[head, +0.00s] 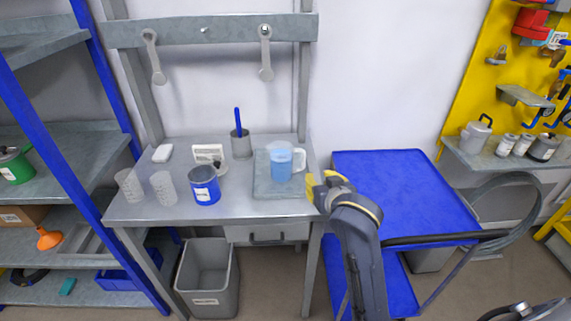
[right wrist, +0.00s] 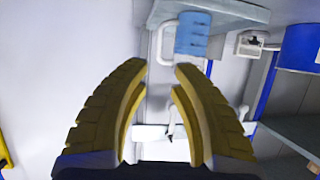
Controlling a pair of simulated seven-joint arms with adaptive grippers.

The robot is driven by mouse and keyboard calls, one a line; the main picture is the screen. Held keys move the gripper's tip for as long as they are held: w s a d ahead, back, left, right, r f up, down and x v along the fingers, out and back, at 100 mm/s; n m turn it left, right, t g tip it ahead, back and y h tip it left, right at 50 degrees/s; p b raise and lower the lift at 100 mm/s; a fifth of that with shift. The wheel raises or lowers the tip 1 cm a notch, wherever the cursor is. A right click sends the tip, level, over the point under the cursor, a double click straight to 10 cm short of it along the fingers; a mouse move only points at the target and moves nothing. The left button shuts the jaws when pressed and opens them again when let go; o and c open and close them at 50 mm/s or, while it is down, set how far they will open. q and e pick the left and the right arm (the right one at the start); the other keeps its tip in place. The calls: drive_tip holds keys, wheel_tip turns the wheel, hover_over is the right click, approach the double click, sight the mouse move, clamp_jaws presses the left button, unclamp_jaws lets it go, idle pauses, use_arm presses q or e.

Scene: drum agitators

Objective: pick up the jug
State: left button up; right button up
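The jug (head: 281,165) is clear with blue contents and a pale handle on its right side. It stands upright on a grey square plate (head: 262,188) on the workbench. My right gripper (head: 315,190) is just right of the jug's handle, apart from it, near the bench's right edge. In the right wrist view the two yellow fingers (right wrist: 160,72) are apart with nothing between them. The jug (right wrist: 191,38) and its handle (right wrist: 163,44) show beyond the fingertips there. My left gripper is not in view.
On the bench (head: 230,208) stand a blue can (head: 204,190), clear beakers (head: 164,190) and a grey cup (head: 241,147) with a blue stick. A blue cart (head: 395,190) is at the right, a grey bin (head: 206,275) below. Shelves (head: 60,155) flank the left.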

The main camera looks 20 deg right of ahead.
sight(304, 164)
drive_tip(key=x, duration=1.7)
drive_tip(key=shift+o, duration=0.4)
clamp_jaws()
